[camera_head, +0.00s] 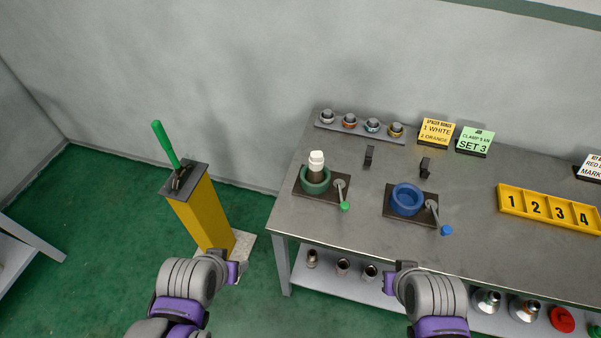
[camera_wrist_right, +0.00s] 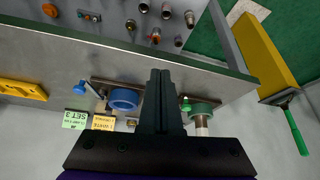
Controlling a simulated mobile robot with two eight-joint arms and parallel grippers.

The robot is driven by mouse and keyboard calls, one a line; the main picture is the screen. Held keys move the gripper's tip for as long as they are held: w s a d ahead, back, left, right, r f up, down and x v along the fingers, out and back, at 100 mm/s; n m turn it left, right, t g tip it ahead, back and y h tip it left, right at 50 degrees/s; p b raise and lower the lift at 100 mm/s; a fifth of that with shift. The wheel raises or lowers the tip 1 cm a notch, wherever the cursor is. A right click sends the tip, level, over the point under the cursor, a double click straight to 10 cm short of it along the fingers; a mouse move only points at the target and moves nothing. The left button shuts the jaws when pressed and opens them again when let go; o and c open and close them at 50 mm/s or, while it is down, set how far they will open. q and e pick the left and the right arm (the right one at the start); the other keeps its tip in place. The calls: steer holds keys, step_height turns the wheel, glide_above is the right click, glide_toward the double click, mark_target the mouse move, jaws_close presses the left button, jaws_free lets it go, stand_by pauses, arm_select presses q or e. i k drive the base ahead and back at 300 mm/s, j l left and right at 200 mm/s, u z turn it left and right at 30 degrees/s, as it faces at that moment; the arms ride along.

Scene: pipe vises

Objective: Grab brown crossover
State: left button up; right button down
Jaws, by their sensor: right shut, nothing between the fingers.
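Several small ringed fittings stand on a grey rack (camera_head: 362,129) at the table's back; the rightmost has a brownish-gold band (camera_head: 395,130). Three metal fittings with dark or reddish bands stand on the lower shelf, the leftmost brownish (camera_head: 312,258). I cannot tell for sure which one is the brown crossover. A brown piece with a white top (camera_head: 316,160) stands upright in the green vise (camera_head: 313,186). My right gripper (camera_head: 390,283) is in front of the table edge; the right wrist view shows its fingers (camera_wrist_right: 161,73) closed and empty. My left gripper (camera_head: 240,270) is beside the yellow post, its fingers unclear.
A blue vise (camera_head: 407,199) stands empty on the table. A yellow numbered tray (camera_head: 550,209) is at right, signs behind. Funnel-shaped pieces (camera_head: 486,301) and a red cap (camera_head: 562,319) are on the lower shelf. A yellow post (camera_head: 203,215) with a green lever stands left.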

mark_target(314, 178)
steer(key=i+l+z, duration=0.1)
steer(key=z, duration=0.35)
steer(key=i+z, duration=0.4)
steer(key=k+l, duration=0.05)
steer(key=k, duration=0.05)
